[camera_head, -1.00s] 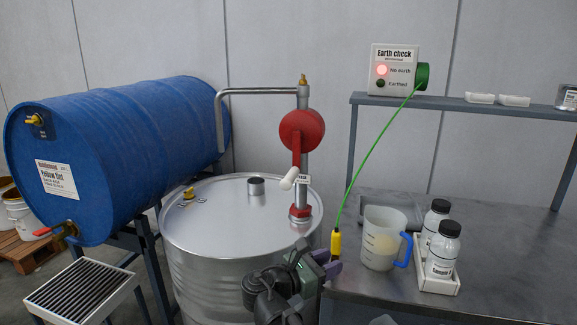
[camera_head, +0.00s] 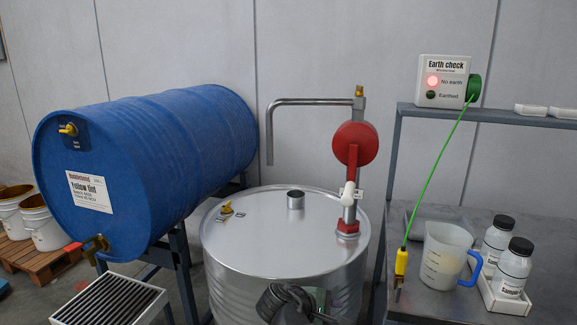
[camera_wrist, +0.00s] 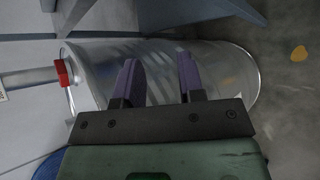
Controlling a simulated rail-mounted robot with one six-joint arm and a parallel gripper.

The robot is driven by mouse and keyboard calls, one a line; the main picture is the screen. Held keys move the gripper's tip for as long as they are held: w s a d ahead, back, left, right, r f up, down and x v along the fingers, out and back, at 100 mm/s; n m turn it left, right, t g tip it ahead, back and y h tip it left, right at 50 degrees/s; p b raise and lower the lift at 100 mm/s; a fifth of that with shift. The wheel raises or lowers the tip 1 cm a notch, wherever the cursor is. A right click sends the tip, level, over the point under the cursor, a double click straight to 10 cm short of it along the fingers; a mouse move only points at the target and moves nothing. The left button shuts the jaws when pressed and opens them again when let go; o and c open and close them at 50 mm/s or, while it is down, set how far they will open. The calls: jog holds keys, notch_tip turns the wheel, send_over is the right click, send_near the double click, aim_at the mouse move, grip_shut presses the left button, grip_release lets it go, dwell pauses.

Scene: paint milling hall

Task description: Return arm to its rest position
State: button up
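My gripper (camera_wrist: 160,82) shows in the wrist view with its two purple fingers apart and nothing between them. It is open, with the side of the silver drum (camera_wrist: 215,70) behind the fingers. In the head view only dark parts of my arm show at the bottom, in front of the silver drum (camera_head: 265,235); the fingers are not visible there. The yellow clamp (camera_head: 401,262) on the green cable stands at the left edge of the bench, apart from my gripper.
A red-wheeled pump (camera_head: 355,143) rises from the drum. A blue drum (camera_head: 160,150) lies on a stand at left, above a grate (camera_head: 108,300). The bench (camera_head: 440,302) at right holds a jug (camera_head: 443,255) and bottles (camera_head: 511,268). The earth check box (camera_head: 443,82) shows a red "No earth" light.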

jog(key=s+d+f+m+g+y, duration=0.5)
jog(key=s+d+f+m+y, duration=0.15)
jog(key=m+y, duration=0.45)
notch_tip(320, 180, up, 15)
jog(key=m+h+p, duration=0.1)
jog(key=p, duration=1.4)
jog(key=shift+s+m+p, duration=0.2)
jog(key=shift+m+p, duration=0.1)
